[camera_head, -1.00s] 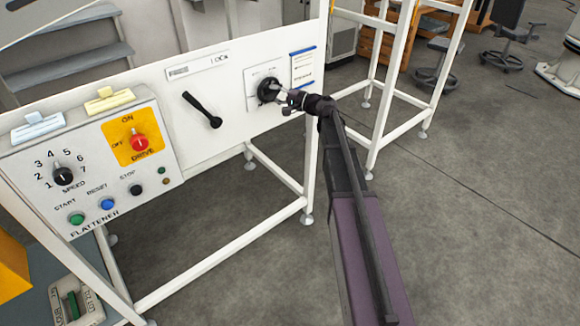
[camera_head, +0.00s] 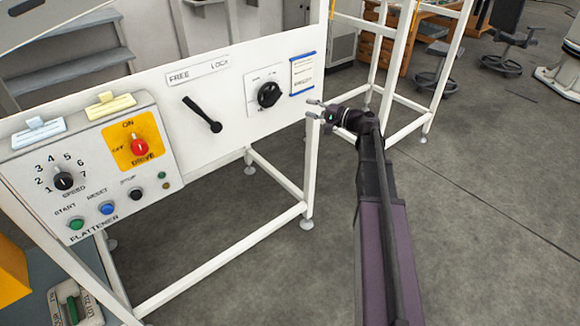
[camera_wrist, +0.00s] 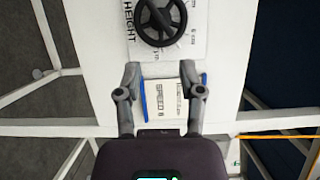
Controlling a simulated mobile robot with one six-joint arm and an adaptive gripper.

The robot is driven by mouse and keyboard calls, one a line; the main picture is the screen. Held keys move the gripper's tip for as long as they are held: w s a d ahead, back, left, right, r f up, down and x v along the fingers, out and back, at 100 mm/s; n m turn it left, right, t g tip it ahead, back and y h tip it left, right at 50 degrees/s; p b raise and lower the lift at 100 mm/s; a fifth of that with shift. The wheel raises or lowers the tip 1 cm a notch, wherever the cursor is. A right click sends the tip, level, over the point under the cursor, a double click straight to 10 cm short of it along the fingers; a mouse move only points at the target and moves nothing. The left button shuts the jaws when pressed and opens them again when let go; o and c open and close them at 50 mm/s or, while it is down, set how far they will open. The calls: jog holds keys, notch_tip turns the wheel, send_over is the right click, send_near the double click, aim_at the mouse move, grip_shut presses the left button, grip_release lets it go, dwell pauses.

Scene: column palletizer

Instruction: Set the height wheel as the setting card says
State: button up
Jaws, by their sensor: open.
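The black height wheel (camera_head: 269,94) sits on a white plate on the right part of the panel. In the wrist view the wheel (camera_wrist: 161,20) shows its spokes and the word HEIGHT, cut by the top edge. I cannot read its setting. The setting card (camera_head: 303,73), white with blue edges, is right of the wheel. In the wrist view the card (camera_wrist: 163,99) reads SPEED 6; its other line is too small to read. My gripper (camera_head: 314,109) is open and empty, apart from the wheel, to its lower right. In the wrist view my gripper (camera_wrist: 160,74) has its fingers over the card.
A black lever (camera_head: 203,115) under a FREE/LOCK label (camera_head: 198,71) is left of the wheel. Further left is the control box with the speed knob (camera_head: 63,180), red drive switch (camera_head: 138,146) and several buttons. White frame posts (camera_head: 309,170) stand near my arm.

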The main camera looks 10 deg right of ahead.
jog(key=s+a+f+n+g+h+p, duration=0.35)
jog(key=s+a+g+p, duration=0.25)
jog(key=s+a, duration=0.3)
jog(key=s+a+n+g+h+p, duration=0.3)
jog(key=s+h+p, duration=0.3)
jog(key=s, duration=0.6)
jog(key=shift+a+f+n+g+p, duration=0.15)
jog(key=shift+f+n+g+p, duration=0.25)
jog(key=shift+g+p, duration=0.45)
jog(key=shift+r+h, duration=0.1)
jog(key=shift+h, duration=0.15)
jog(key=w+d+r+t+y+b, duration=0.2)
jog(key=w+d+t, duration=0.1)
jog(key=w, duration=0.4)
jog(key=w+d+r+m+t+y+b, duration=0.1)
jog(key=w+d+r+t+y+b, duration=0.1)
jog(key=w+d, duration=0.3)
jog(key=w+d+r+t+y+b, duration=0.2)
jog(key=w+d+r+t+y, duration=0.1)
jog(key=w, duration=0.5)
jog(key=shift+w+d+r+t, duration=0.25)
jog(key=shift+w+d+t, duration=0.25)
jog(key=shift+t, duration=0.45)
